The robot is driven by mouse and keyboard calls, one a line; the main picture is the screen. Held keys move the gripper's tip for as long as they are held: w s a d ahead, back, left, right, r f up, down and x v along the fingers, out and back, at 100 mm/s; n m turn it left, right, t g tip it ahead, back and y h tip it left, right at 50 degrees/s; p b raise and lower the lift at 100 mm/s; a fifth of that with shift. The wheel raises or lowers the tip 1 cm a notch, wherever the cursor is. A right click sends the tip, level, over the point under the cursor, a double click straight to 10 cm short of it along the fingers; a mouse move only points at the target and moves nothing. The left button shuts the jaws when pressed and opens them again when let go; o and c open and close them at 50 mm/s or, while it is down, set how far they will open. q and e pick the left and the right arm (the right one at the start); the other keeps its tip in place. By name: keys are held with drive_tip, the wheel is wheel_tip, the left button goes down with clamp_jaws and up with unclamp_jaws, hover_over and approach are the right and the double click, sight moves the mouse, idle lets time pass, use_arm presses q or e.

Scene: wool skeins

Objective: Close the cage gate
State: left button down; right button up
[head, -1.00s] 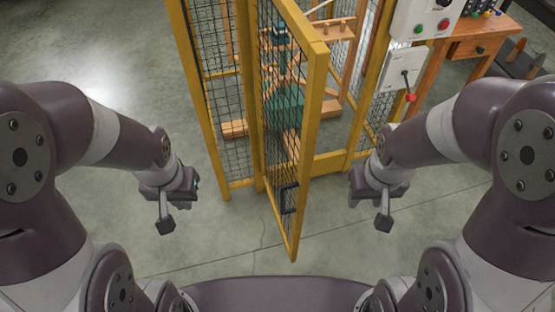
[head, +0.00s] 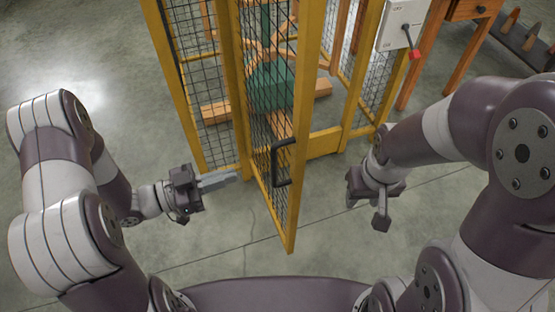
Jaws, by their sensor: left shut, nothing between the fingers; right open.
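The yellow-framed cage gate (head: 302,130) with black mesh stands ajar, its free edge swung out toward me. A black handle (head: 279,163) sits on the gate near its free edge. My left gripper (head: 235,176) is shut and empty, to the left of the gate, its fingers pointing right toward the mesh and close to the cage's left front post. I cannot tell whether it touches anything. My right gripper (head: 379,220) is open and empty, to the right of the gate and apart from it.
The cage (head: 165,85) holds a wooden frame with a green part (head: 270,88). A control box (head: 403,25) with a red-tipped lever is on the cage's right post. A wooden table (head: 445,40) stands at the right. The floor around the gate is clear.

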use_arm(q)
drive_tip(key=b+x, duration=0.1)
drive_tip(key=x, duration=1.1)
drive_tip(key=shift+d, duration=0.2)
drive_tip(key=shift+w+d+f, duration=0.1)
drive_tip(key=shift+w, duration=0.05)
